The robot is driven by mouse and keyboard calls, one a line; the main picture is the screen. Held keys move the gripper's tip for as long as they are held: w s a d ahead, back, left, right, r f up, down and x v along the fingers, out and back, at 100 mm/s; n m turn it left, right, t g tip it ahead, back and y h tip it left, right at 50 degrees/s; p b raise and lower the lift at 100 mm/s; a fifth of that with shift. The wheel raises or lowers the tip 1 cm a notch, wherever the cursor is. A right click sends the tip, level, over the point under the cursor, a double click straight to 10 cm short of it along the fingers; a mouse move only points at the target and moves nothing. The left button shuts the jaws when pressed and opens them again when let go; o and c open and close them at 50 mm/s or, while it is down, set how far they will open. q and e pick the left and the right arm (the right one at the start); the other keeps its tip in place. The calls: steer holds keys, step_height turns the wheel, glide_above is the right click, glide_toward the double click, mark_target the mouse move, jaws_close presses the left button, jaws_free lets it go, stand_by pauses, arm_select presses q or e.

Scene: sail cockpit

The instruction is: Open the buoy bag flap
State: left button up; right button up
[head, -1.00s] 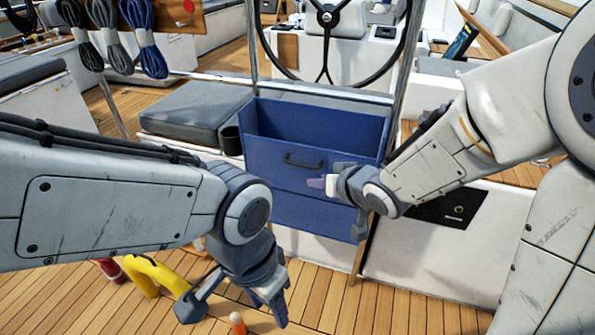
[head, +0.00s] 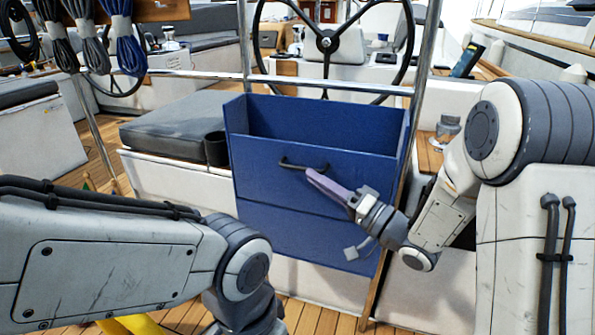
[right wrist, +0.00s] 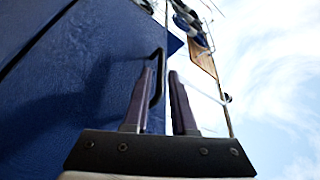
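The blue buoy bag (head: 275,235) stands upright in the middle of the head view, its top showing an open recess. A flap panel (head: 260,170) with a dark handle (head: 303,166) lies flat along its front, above a seam. My right gripper (head: 318,181) is at the handle's right end, fingers pointing up and left. In the right wrist view, its two fingers (right wrist: 162,90) are apart, and the dark handle bar (right wrist: 158,72) shows beside the left finger, in the gap. Contact cannot be told. My left arm crosses the lower left; its fingertips are out of frame.
A grey seat cushion (head: 175,133) and a black cup holder (head: 215,149) are left of the bag. A metal rail (head: 300,86) and steering wheel (head: 327,42) are behind it. A yellow object (head: 135,325) lies on the deck below my left arm.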

mark_target(297, 168)
steer(key=x, duration=0.6)
steer(key=shift+b, duration=0.3)
steer(key=shift+s, duration=0.1)
jaws_close()
stand_by(0.9)
